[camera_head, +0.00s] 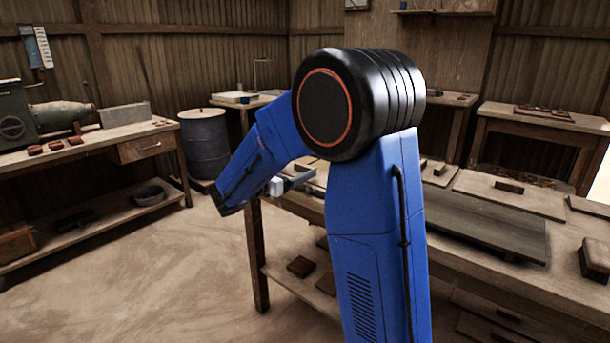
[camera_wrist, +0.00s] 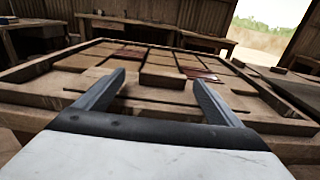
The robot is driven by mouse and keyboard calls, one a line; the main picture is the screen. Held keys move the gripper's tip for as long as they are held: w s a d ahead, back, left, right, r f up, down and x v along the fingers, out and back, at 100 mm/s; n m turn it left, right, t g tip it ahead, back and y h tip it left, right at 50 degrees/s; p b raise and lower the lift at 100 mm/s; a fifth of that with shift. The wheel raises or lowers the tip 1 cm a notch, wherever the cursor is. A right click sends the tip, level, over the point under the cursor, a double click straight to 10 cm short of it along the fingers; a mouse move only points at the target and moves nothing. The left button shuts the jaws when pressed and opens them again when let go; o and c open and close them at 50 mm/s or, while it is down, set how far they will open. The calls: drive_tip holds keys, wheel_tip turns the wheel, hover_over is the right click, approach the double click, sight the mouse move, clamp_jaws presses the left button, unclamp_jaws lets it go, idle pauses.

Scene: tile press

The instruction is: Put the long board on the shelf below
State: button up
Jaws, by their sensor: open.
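A long grey-brown board (camera_head: 485,228) lies flat on the workbench at the right in the head view; it looks like the long board. The shelf (camera_head: 285,262) below the bench shows at its left end, with small brown tiles on it. My gripper (camera_head: 292,182) is at the bench's left end, partly hidden by my arm. In the wrist view my gripper (camera_wrist: 158,78) is open, its two fingers apart and pointing at a wooden tray (camera_wrist: 38,68) of tiles. A small wooden block (camera_wrist: 162,77) shows beyond and between the fingertips; nothing is visibly held.
A board with a dark handle (camera_head: 510,188) lies behind the long board. A dark block (camera_head: 594,258) stands at the bench's right. A blue-grey barrel (camera_head: 203,145) and another bench (camera_head: 110,137) are at the left. The floor (camera_head: 190,270) between is clear.

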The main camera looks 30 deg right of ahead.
sight(303, 167)
drive_tip(key=shift+s+x, duration=0.15)
drive_tip(key=shift+x, duration=1.15)
drive_tip(key=shift+s+x, duration=0.1)
drive_tip(key=shift+x, duration=1.25)
drive_tip(key=shift+f, duration=0.15)
drive_tip(key=c, duration=1.4)
drive_tip(key=shift+c, duration=0.2)
